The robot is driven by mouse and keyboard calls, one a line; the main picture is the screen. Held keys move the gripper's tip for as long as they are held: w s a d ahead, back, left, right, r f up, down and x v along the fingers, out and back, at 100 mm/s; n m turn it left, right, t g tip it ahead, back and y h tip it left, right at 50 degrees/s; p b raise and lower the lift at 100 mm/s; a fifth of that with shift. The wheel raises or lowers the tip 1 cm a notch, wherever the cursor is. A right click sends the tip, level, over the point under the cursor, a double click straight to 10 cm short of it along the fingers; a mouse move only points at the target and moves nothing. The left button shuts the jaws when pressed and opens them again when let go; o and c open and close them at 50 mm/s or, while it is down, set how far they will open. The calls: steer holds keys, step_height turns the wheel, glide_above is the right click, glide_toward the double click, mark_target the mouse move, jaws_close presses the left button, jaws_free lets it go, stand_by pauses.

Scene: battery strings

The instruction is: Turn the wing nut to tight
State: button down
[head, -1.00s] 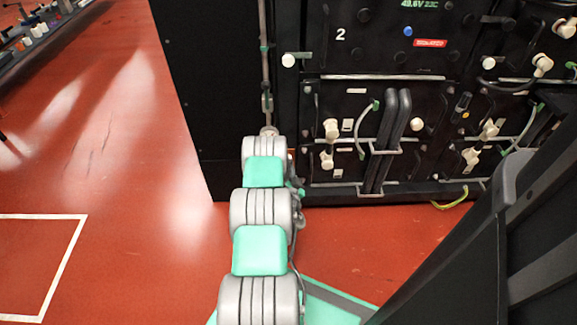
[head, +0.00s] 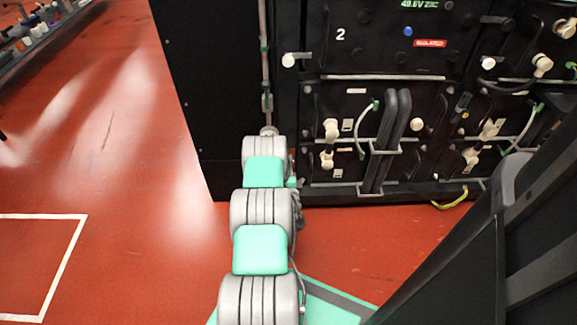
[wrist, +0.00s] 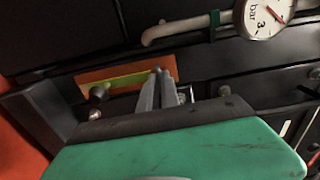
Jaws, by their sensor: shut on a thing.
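In the wrist view, the two grey fingers of my gripper (wrist: 168,88) are close together in front of an orange and yellow-green plate (wrist: 125,78) on the dark rack front. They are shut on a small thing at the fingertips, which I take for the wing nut. The fingers hide most of it, so its angle cannot be told. The fingertips lie over the right part of the plate. In the head view, my arm covers the gripper and the wing nut.
A pale pipe (wrist: 185,27) with a round gauge (wrist: 265,16) runs above the fingers. Dark knobs stand left (wrist: 98,94) and right (wrist: 226,92) of them. In the head view, the battery rack (head: 350,190) carries cables and connectors. Red floor (head: 130,150) at left is clear.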

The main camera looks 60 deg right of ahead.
stand_by(0.4)
steer(key=c, duration=1.6)
jaws_free()
steer(key=p+v, duration=0.2)
steer(key=v, duration=0.5)
steer(key=shift+s+a+p, duration=0.15)
steer(key=shift+a+p, duration=0.25)
